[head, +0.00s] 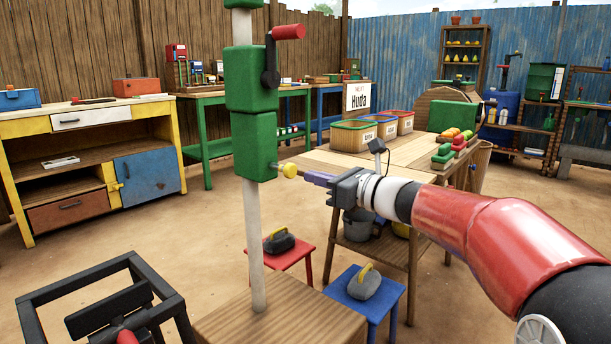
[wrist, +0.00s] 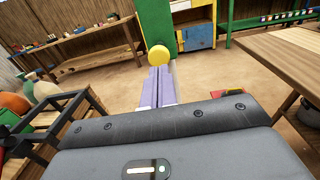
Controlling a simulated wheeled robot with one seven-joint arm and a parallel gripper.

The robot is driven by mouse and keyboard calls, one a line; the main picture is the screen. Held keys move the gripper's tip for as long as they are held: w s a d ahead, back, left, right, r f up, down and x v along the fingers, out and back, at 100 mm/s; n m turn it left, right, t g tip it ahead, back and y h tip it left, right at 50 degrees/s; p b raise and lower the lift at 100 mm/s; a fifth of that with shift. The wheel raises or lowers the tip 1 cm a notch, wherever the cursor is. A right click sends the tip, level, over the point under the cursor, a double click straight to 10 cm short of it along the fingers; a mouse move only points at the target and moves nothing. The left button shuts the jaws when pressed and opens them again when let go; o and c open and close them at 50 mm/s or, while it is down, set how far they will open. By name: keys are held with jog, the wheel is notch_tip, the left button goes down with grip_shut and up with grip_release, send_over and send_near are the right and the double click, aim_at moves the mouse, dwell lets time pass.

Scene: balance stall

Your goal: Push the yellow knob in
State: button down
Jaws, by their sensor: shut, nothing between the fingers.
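The yellow knob (head: 290,171) sticks out on a short stem from the right side of the lowest green block (head: 254,146) on a white upright post. In the wrist view the knob (wrist: 160,53) is a round yellow disc straight ahead, in front of the green block (wrist: 155,22). My gripper (head: 306,174) is shut and empty, with its purple fingers pointing at the knob. In the wrist view the fingertips (wrist: 160,70) lie just below the knob's face and overlap its lower edge. I cannot tell whether they touch it.
A red-handled crank (head: 288,32) sits on the upper green block. A wooden table (head: 420,160) with coloured bins stands behind my arm. Blue (head: 386,306) and red (head: 300,250) stools with weights stand below. A black frame (head: 95,300) is at lower left.

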aim_at(294, 169)
jog(key=shift+x, duration=1.7)
jog(key=p+x, duration=0.1)
jog(key=x, duration=0.2)
jog(key=shift+w+a+r, duration=0.15)
jog(key=shift+w+a, duration=0.05)
jog(key=shift+r, duration=0.1)
jog(key=shift+d, duration=0.1)
